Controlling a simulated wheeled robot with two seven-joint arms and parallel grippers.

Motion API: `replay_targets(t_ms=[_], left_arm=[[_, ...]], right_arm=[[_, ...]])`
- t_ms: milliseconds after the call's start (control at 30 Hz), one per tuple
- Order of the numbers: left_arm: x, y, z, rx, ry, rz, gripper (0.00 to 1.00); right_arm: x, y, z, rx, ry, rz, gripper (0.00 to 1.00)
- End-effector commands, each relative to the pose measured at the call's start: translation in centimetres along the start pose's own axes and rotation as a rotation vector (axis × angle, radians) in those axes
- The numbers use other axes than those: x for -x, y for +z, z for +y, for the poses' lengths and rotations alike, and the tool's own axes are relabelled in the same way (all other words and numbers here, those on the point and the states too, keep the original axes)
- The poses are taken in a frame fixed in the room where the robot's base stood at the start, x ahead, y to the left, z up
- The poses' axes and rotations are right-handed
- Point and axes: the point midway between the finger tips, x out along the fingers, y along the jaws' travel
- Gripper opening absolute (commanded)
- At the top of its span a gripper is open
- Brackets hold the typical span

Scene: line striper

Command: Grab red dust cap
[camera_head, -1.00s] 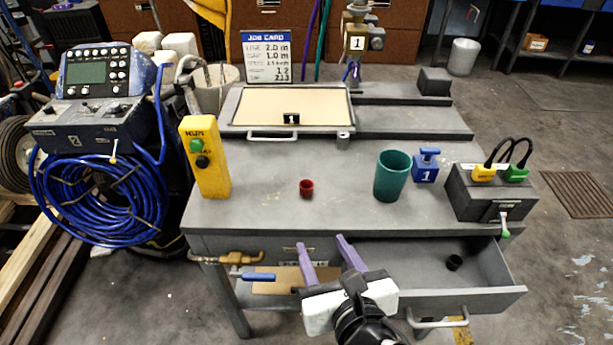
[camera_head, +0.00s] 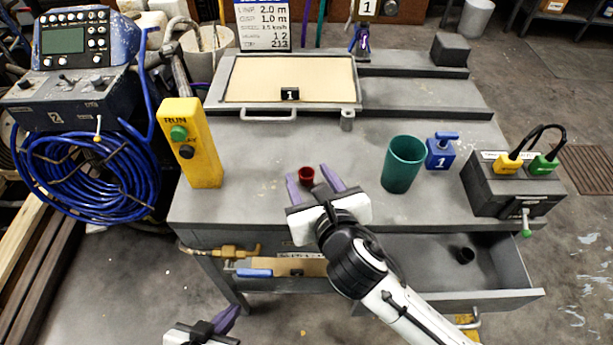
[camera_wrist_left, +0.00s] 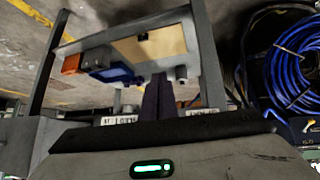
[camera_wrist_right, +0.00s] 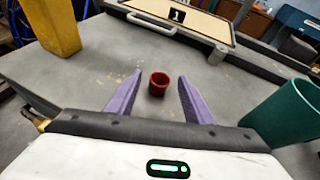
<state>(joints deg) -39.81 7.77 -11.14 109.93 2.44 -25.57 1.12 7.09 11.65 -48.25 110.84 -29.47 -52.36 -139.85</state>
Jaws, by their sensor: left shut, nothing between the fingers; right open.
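The red dust cap (camera_head: 306,175) is a small red cup on the grey bench top, left of the green cup. In the right wrist view the cap (camera_wrist_right: 158,84) lies ahead of and between my right gripper's fingers. My right gripper (camera_head: 315,180) is open, its purple fingertips close to the cap; whether they touch it is not clear. My left gripper (camera_head: 228,318) is low at the bottom edge, in front of the bench. In the left wrist view its purple fingers (camera_wrist_left: 158,95) are together with nothing between them.
A green cup (camera_head: 403,163) and blue stamp (camera_head: 442,151) stand right of the cap. A yellow RUN box (camera_head: 191,143) stands left. A grey box with yellow and green plugs (camera_head: 510,184) is at right. The open drawer (camera_head: 510,297) holds a black cap (camera_head: 465,255).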

Motion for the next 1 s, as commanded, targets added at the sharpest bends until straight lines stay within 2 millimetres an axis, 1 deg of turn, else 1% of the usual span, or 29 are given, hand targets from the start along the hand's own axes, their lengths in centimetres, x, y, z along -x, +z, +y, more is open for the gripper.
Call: replay_targets(t_ms=[33, 133, 233, 400, 433, 567, 600, 667, 700, 900, 1000], left_arm=[[-0.2, 0.0, 0.0, -0.001, 0.001, 0.002, 0.00], [-0.3, -0.2, 0.0, -0.003, 0.001, 0.006, 0.00], [-0.4, -0.6, 0.0, -0.004, 0.001, 0.014, 0.00], [-0.4, -1.1, 0.0, -0.006, 0.001, 0.023, 0.00], [-0.4, -1.1, 0.0, -0.005, 0.001, 0.023, 0.00], [-0.4, -1.1, 0.0, -0.005, 0.001, 0.022, 0.00], [-0.4, -1.1, 0.0, -0.005, 0.002, 0.022, 0.00], [-0.4, -1.1, 0.0, -0.004, 0.002, 0.021, 0.00], [-0.4, -1.0, 0.1, -0.004, 0.002, 0.020, 0.00], [-0.3, -0.7, 0.1, -0.002, 0.002, 0.015, 0.00], [-0.1, -0.8, 0.1, -0.001, 0.002, 0.013, 0.00]], right_arm=[[-0.9, 0.0, 0.0, -0.001, 0.000, -0.001, 0.47], [-1.9, 0.0, 0.0, 0.000, 0.000, -0.001, 0.47], [-2.2, 0.0, 0.0, 0.001, 0.001, -0.001, 0.47], [-2.2, 0.0, 0.0, 0.001, 0.001, -0.001, 0.47], [-2.2, 0.0, 0.0, 0.001, 0.001, -0.001, 0.45], [-2.2, 0.0, 0.0, 0.001, 0.001, -0.001, 0.23], [-2.2, 0.0, 0.0, 0.001, 0.001, -0.001, 0.17], [-2.2, 0.0, 0.0, 0.001, 0.001, 0.000, 0.06], [-2.2, 0.0, 0.0, 0.001, 0.001, 0.000, 0.04], [-2.1, 0.1, 0.0, 0.001, 0.001, -0.001, 0.04], [-1.9, 0.8, -0.1, 0.000, 0.001, -0.003, 0.04]])
